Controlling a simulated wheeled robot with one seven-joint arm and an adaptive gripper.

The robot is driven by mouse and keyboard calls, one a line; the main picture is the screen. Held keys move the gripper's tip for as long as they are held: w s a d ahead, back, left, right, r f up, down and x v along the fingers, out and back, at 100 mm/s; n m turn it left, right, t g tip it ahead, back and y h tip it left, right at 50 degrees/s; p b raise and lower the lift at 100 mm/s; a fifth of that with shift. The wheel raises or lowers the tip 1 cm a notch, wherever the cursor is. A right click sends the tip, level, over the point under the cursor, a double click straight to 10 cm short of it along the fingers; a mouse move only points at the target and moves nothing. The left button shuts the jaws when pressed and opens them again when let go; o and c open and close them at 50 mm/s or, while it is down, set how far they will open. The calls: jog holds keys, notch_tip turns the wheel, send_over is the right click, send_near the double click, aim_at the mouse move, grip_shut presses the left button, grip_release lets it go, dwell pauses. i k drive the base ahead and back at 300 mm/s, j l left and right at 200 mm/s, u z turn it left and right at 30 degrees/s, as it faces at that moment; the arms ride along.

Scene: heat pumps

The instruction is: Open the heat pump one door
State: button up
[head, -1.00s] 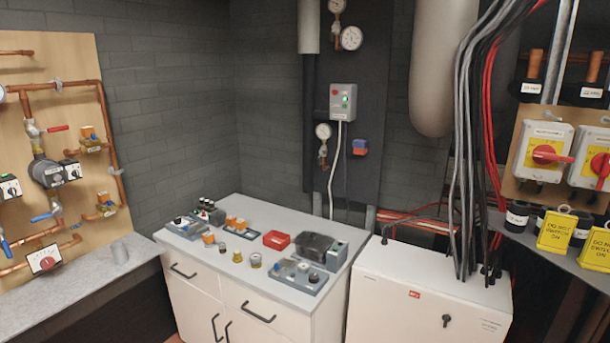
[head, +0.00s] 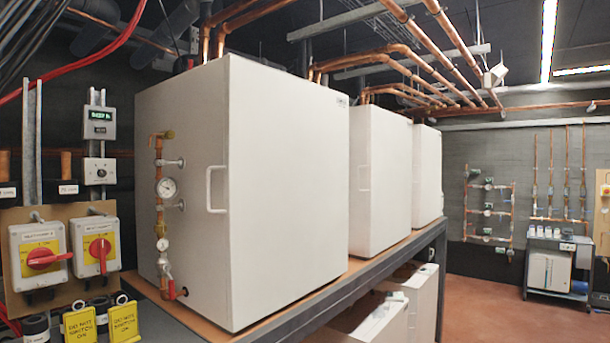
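Several large white heat pump cabinets stand in a row on a raised bench in the head view. The nearest cabinet (head: 290,180) is the largest in view, and its door looks shut. A white vertical bar handle (head: 209,190) sits at the near corner of this cabinet. A small label (head: 341,100) at its top right is too small to read, so I cannot tell its number. My gripper is not in view.
Copper pipework with a gauge (head: 166,188) and valves runs up the nearest cabinet's left side. Red-handled isolator switches (head: 38,258) and yellow warning signs (head: 80,325) are at the left. White units (head: 375,318) sit under the bench (head: 380,259). Red floor (head: 490,305) is clear at the right.

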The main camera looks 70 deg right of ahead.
aim_at(286, 212)
jog(key=z, duration=2.05)
